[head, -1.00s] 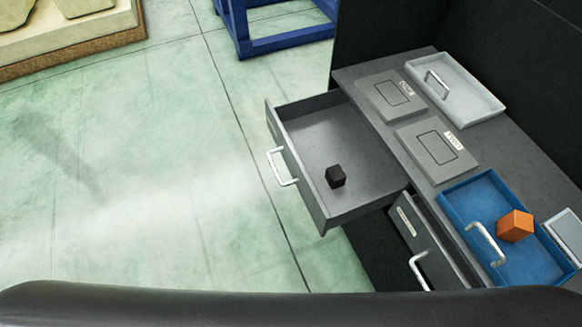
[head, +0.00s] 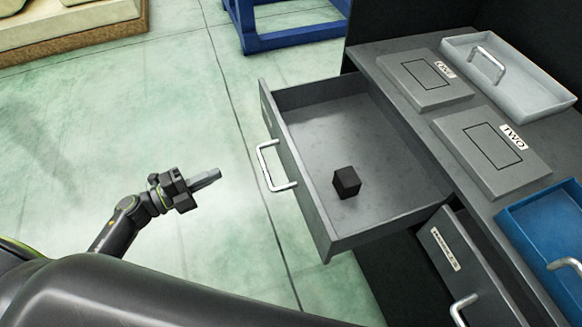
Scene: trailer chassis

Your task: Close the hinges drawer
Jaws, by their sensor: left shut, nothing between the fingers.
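A grey drawer (head: 295,185) is pulled far out of the dark cabinet, with a silver handle (head: 268,166) on its front. A small black cube (head: 346,182) lies inside it. The label on its front is too oblique to read. A second drawer (head: 452,262), lower and to the right, is out by less. Its white label is too small to read, so I cannot tell which drawer is the hinges one. My left gripper (head: 217,175) is shut and empty, left of the far-out drawer's handle and apart from it. My right gripper is out of view.
The cabinet top (head: 400,90) bears two grey plates, one (head: 490,150) labelled TWO, a light grey tray (head: 530,85) and a blue tray (head: 545,235). A blue frame (head: 290,35) stands at the back. The green floor left of the drawer is clear.

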